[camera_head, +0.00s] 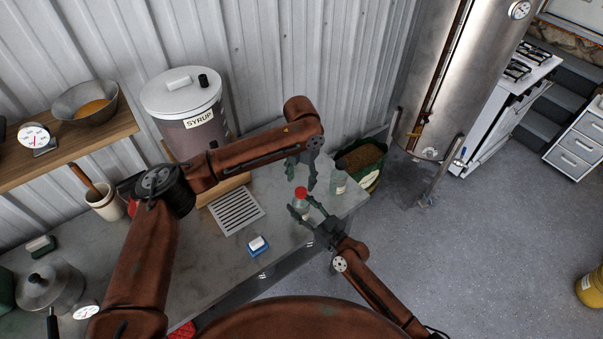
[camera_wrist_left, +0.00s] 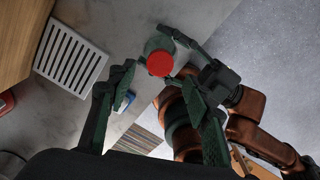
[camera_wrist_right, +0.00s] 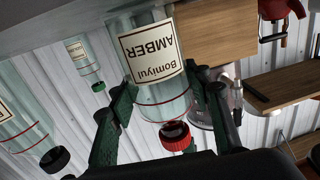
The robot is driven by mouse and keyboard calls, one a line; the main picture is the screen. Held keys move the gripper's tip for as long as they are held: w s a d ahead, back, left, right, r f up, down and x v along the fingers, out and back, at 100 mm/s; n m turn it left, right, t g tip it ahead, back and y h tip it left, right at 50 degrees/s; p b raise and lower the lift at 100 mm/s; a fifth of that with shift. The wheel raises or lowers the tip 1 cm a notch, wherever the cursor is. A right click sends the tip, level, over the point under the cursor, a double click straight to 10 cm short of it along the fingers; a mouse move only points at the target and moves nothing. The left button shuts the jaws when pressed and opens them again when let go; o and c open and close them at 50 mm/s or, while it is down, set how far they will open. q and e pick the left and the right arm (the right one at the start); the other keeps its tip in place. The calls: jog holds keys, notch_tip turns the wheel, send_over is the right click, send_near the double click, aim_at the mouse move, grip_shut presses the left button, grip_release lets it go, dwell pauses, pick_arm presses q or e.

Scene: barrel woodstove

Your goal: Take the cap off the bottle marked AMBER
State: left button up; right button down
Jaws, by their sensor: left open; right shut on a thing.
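The bottle marked AMBER (camera_wrist_right: 160,100) is clear glass with a cream label and a red cap (camera_wrist_right: 175,134). In the head view the bottle (camera_head: 302,212) is upright near the counter's front right edge, its cap (camera_head: 301,192) on top. My right gripper (camera_head: 301,204) is shut on the bottle's body from the front; its fingers flank the glass in the right wrist view. My left gripper (camera_head: 301,179) is open and points down above the cap. In the left wrist view the red cap (camera_wrist_left: 160,64) appears between the left fingertips, with no clear contact.
Another clear bottle (camera_head: 338,182) stands just right. Dark-capped bottles (camera_wrist_right: 55,158) show in the right wrist view. A slotted grate (camera_head: 236,211) and a blue-and-white block (camera_head: 258,245) lie to the left on the counter. The SYRUP container (camera_head: 184,100) stands behind. A green tub (camera_head: 362,160) is beyond the counter end.

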aim_at(301, 191)
pick_arm(q)
jog(key=shift+f, duration=2.8)
